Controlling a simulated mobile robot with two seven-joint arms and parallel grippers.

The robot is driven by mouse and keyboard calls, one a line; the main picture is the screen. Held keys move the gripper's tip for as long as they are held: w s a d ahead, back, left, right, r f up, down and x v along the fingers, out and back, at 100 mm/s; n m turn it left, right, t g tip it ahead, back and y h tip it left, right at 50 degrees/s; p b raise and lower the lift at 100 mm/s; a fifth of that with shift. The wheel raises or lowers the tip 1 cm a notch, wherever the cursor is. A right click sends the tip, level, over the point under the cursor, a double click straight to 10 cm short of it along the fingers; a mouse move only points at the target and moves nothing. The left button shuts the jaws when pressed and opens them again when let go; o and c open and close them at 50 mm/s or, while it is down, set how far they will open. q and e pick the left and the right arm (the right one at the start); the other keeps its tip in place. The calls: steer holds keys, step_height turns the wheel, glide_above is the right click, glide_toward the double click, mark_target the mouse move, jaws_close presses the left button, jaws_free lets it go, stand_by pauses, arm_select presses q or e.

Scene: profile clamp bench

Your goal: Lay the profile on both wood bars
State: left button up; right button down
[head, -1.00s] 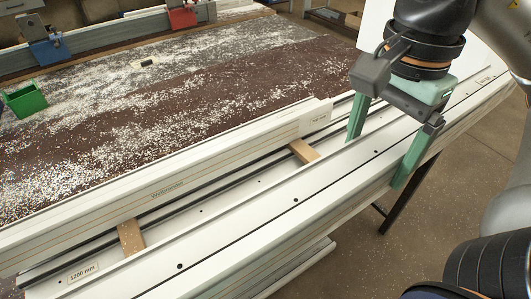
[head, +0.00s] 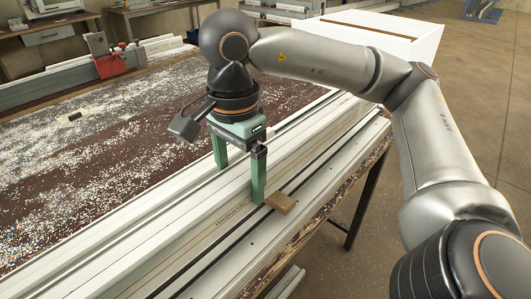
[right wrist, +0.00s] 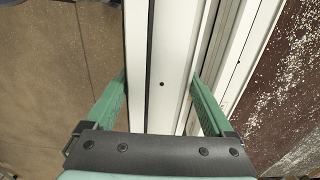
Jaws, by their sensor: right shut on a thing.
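The long white profile (head: 205,228) runs from lower left to upper right in the head view, with lettering on its front face. My right gripper (head: 240,182) has its green fingers on either side of it and is shut on it. In the right wrist view the fingers flank a long white piece (right wrist: 172,60) with a small hole. One wood bar (head: 280,203) shows just in front of the profile, right of the near finger. Whether the profile rests on it cannot be told. The second wood bar is out of view. My left gripper is not in view.
The brown bench top (head: 110,165) behind is strewn with pale chips. A clamp with a red part (head: 107,60) stands at the back left, and a large white box (head: 385,35) at the back. Open floor (head: 475,130) lies to the right.

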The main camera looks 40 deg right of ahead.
mark_target(228, 173)
steer(key=shift+w+a+f, duration=0.2)
steer(key=shift+w+f, duration=0.35)
steer(key=shift+f, duration=0.1)
steer(key=shift+w+a+f, duration=0.15)
steer(key=shift+w+f, duration=0.4)
steer(key=shift+f, duration=0.05)
step_height(228, 173, down, 3)
steer(key=shift+w+f, duration=0.1)
arm_select(q)
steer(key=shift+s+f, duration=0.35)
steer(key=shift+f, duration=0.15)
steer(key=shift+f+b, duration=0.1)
steer(key=shift+b, duration=0.25)
arm_select(e)
steer(key=shift+f, duration=0.1)
jaws_free()
steer(key=shift+f, duration=0.1)
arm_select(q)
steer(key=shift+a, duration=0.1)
